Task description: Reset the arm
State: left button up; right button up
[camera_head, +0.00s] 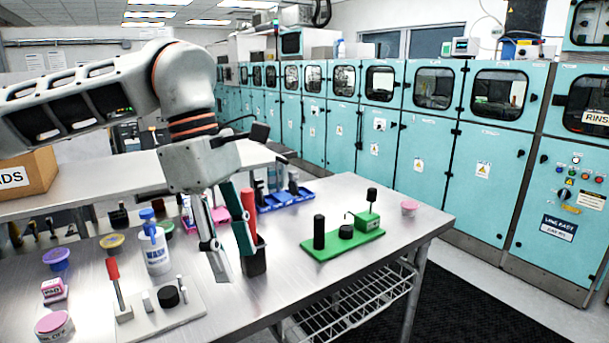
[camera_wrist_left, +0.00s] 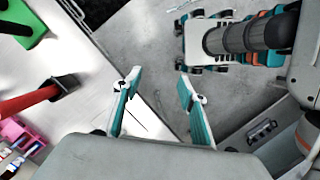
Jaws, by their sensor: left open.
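My left gripper (camera_head: 227,246) hangs over the metal table (camera_head: 330,290), fingers pointing down, to the left of a red-handled tool (camera_head: 249,203) standing in a black holder (camera_head: 254,262). In the left wrist view my left gripper (camera_wrist_left: 158,88) has its two teal-padded fingers apart, with nothing between them. There the red-handled tool (camera_wrist_left: 28,101) and its holder (camera_wrist_left: 66,86) lie to the left of the fingers. The left arm reaches in from the left, bent over the table. My right gripper is in neither view.
A green board (camera_head: 342,247) with black parts stands on the right. A white bottle (camera_head: 156,250), a white board (camera_head: 160,317) with a red-handled piece and several small tubs crowd the left. Blue trays (camera_head: 283,199) stand behind. The table's front right is clear.

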pick_arm(q)
jog(key=s+d+f+g+h, duration=0.2)
jog(key=s+d+f+h, duration=0.1)
jog(key=d, duration=0.4)
jog(key=s+d+f+g+h, duration=0.2)
jog(key=s+d+f, duration=0.2)
jog(key=d, duration=0.2)
jog(key=s+d+r+n+g+h, duration=0.15)
jog(key=d+r+n+h, duration=0.25)
jog(key=d+n+h, duration=0.55)
jog(key=w+a+f+n+t+y, duration=0.1)
jog(key=w+a+f+n+t, duration=0.7)
jog(key=n+t, duration=0.55)
jog(key=w+a+f+n+t+y, duration=0.2)
jog(key=w+a+f+n+t, duration=0.65)
jog(key=n, duration=0.75)
jog(key=s+a+f+n+y, duration=0.4)
jog(key=f+n, duration=0.1)
jog(key=f, duration=0.5)
jog(key=s+a+f+n+y, duration=0.4)
jog(key=f, duration=0.7)
jog(key=s+a+f+n+g+y, duration=0.3)
jog(key=s+a+f, duration=0.4)
jog(key=s+f, duration=0.5)
jog(key=shift+s+a+f+n+g, duration=0.3)
jog(key=shift+a+n+g, duration=0.1)
jog(key=shift+n+g, duration=0.3)
